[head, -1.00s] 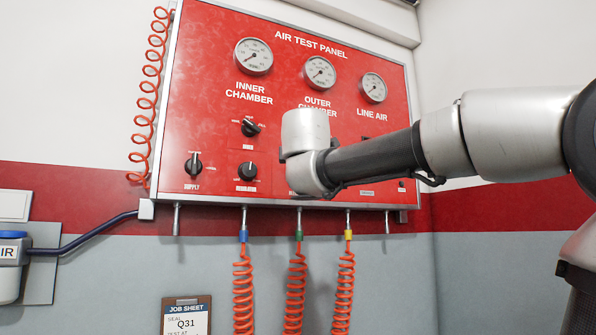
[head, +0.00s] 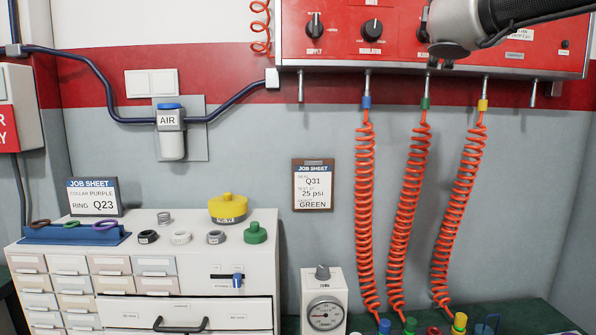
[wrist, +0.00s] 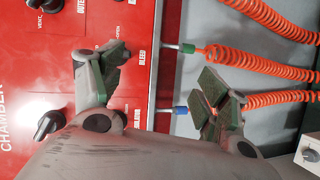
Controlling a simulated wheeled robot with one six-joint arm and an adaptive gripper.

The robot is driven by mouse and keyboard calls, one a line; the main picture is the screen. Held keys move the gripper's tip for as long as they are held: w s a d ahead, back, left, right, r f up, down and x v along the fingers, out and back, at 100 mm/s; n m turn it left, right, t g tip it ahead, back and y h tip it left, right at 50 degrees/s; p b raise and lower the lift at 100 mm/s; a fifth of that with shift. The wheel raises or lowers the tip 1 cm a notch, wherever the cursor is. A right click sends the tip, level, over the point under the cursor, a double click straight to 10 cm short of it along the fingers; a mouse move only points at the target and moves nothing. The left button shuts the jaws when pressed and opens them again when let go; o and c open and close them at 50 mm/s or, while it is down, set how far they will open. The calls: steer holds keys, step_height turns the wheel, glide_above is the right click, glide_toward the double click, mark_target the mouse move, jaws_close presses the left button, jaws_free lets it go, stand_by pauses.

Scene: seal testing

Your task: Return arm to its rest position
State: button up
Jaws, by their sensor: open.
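My gripper (wrist: 163,85) is open in the wrist view, with its two fingers spread and nothing between them. It is in front of the lower edge of the red air test panel (wrist: 75,65), near the blue and green hose fittings. In the head view, my arm crosses the top right in front of the panel (head: 340,50). The gripper's fingers cannot be made out clearly there.
Three orange coiled hoses (head: 365,200) hang below the panel. A white drawer cabinet (head: 190,262) with rings and a yellow part (head: 227,207) stands at left. A small gauge box (head: 322,300) stands beside it. A job sheet (head: 313,187) hangs on the wall.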

steer(key=s+d+f+m+g+y, duration=0.2)
steer(key=s+f+m+g, duration=0.15)
steer(key=f, duration=0.85)
steer(key=s+d+f+m+g+y, duration=0.15)
steer(key=s+f+g, duration=0.3)
steer(key=f, duration=0.65)
steer(key=s+a+f+m+g+y, duration=0.1)
steer(key=s+f+m, duration=0.5)
steer(key=s+f, duration=0.8)
steer(key=shift+s+a+f+g+y, duration=0.3)
steer(key=shift+f+g+y, duration=0.5)
steer(key=shift+y, duration=0.45)
